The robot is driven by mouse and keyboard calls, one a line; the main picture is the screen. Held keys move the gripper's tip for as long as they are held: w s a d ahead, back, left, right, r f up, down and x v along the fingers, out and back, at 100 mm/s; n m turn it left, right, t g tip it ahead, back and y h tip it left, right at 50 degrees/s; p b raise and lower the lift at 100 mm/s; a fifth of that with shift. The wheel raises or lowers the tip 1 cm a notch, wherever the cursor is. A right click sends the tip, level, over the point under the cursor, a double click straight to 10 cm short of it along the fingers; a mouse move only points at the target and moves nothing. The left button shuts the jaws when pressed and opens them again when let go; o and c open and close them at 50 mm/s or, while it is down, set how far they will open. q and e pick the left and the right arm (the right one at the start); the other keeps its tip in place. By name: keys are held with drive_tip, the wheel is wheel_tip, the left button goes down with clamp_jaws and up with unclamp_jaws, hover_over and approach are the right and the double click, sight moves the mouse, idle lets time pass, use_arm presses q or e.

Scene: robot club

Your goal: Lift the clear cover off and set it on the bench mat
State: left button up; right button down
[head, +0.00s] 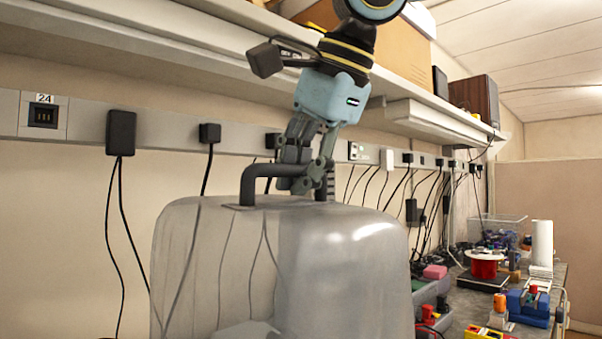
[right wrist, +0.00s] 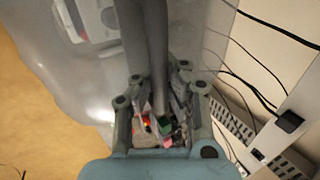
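The clear cover (head: 340,260) is a large, see-through, rounded box filling the lower middle of the head view. It stands upright, and its bottom edge is out of frame. A dark bar handle (head: 248,183) is fixed on its top. My right gripper (head: 305,182) comes down from above and is closed around the handle. In the right wrist view, the handle (right wrist: 147,45) runs between the fingers (right wrist: 160,85). A pale object (head: 245,333) shows dimly through the cover. My left gripper is not in view. I cannot make out the bench mat.
A wall shelf (head: 215,45) overhangs behind my right arm. A power rail with plugs and hanging cables (head: 120,133) runs along the wall. At right, the bench holds a red spool (head: 485,267), a white roll (head: 542,243), a blue tool (head: 528,305) and bins (head: 430,290).

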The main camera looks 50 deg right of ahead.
wheel_tip(320, 180, up, 6)
drive_tip(key=p, duration=0.6)
drive_tip(key=shift+w+r, duration=0.1)
drive_tip(key=shift+r, duration=0.3)
wheel_tip(320, 180, up, 9)
drive_tip(key=p, duration=0.6)
drive_tip(key=shift+p, duration=0.4)
drive_tip(key=shift+f, duration=0.15)
